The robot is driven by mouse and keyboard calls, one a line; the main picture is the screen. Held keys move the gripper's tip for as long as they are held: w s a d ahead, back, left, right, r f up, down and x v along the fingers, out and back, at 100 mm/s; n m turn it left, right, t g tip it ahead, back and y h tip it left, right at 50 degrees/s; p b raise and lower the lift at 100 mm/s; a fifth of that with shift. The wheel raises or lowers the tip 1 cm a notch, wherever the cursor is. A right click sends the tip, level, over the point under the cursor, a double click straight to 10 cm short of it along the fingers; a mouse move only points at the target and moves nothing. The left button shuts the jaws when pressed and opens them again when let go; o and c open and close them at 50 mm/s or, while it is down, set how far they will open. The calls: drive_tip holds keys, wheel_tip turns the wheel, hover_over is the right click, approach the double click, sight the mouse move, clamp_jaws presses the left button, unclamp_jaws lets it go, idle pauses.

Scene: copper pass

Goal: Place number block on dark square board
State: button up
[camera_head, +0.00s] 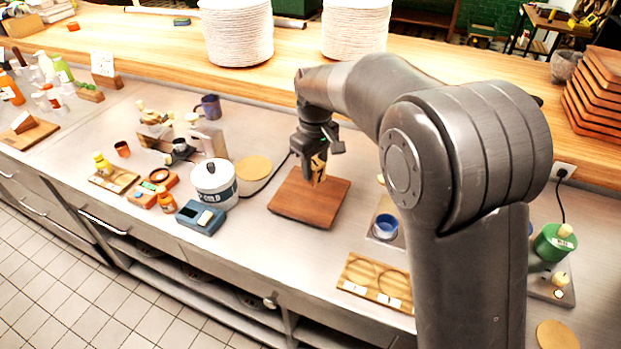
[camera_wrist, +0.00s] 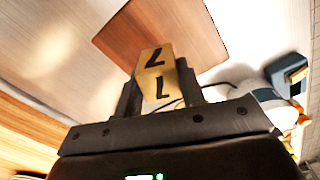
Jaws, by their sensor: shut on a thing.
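The number block (camera_wrist: 156,74) is a light wooden block with dark numerals on its faces, perhaps a 2 or a 7. My gripper (camera_head: 320,165) is shut on it; in the wrist view the two fingers of my gripper (camera_wrist: 158,98) press its sides. The dark square board (camera_head: 290,205) is reddish-brown wood on the steel counter. The block shows in the head view (camera_head: 318,172) over the far right part of the board; whether it touches the board I cannot tell. The board (camera_wrist: 200,35) lies beyond the block in the wrist view.
A white pot (camera_head: 215,185), a blue-grey device (camera_head: 200,217) and a round tan mat (camera_head: 254,168) stand left of the board. A blue cup (camera_head: 386,226) and a wooden tray (camera_head: 375,284) are to the right.

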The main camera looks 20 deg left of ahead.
drive_tip(key=shift+a+f, duration=0.35)
drive_tip(key=shift+a, duration=0.2)
drive_tip(key=shift+f, duration=1.95)
drive_tip(key=shift+f, duration=0.15)
drive_tip(key=o, duration=1)
wheel_tip(320, 180, up, 12)
drive_tip(key=shift+r, duration=0.2)
